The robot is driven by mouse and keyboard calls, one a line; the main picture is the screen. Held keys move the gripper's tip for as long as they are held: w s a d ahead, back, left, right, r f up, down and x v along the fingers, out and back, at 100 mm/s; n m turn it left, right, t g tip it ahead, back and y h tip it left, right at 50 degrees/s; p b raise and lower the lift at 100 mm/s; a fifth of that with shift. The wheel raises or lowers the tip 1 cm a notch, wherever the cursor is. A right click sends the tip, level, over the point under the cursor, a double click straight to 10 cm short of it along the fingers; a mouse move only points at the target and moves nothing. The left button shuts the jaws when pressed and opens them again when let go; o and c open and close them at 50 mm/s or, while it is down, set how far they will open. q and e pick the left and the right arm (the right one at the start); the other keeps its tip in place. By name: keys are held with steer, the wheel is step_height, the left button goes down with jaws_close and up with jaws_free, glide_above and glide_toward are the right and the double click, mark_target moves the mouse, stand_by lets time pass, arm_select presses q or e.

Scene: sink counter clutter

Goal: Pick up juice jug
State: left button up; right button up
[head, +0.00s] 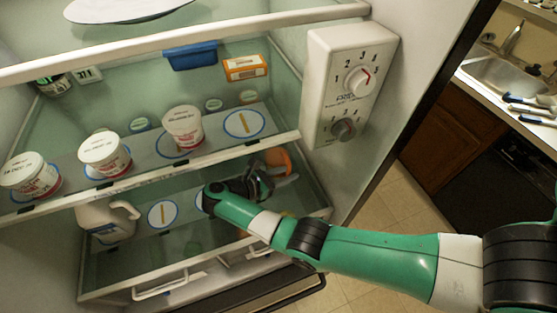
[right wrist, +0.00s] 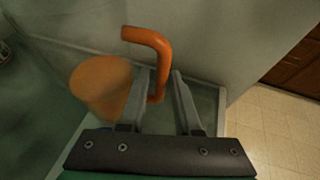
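The orange juice jug (head: 279,158) stands at the right end of the fridge's lower shelf, partly hidden behind my right gripper (head: 268,180) in the head view. In the right wrist view the jug's body (right wrist: 98,88) is at the left, and its bent orange handle (right wrist: 152,42) comes down between the fingers of my right gripper (right wrist: 163,74). The fingers are apart. The left finger is close to the handle and a gap shows between the handle and the right finger. I cannot tell whether either touches. My left gripper is not in view.
A white jug (head: 107,220) stands at the left of the lower shelf. Several white tubs, one here (head: 184,127), stand on the shelf above. Tiled floor (head: 395,205) lies outside.

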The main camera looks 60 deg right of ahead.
steer(key=b+x, duration=0.2)
steer(key=x, duration=0.1)
steer(key=shift+a+f, duration=0.1)
steer(key=shift+f, duration=0.2)
steer(key=shift+s+d+b, duration=0.25)
steer(key=shift+d+b, duration=0.1)
steer(key=shift+b, duration=0.15)
steer(key=shift+d+r, duration=0.1)
steer(key=shift+r, duration=0.15)
jaws_close()
stand_by(0.4)
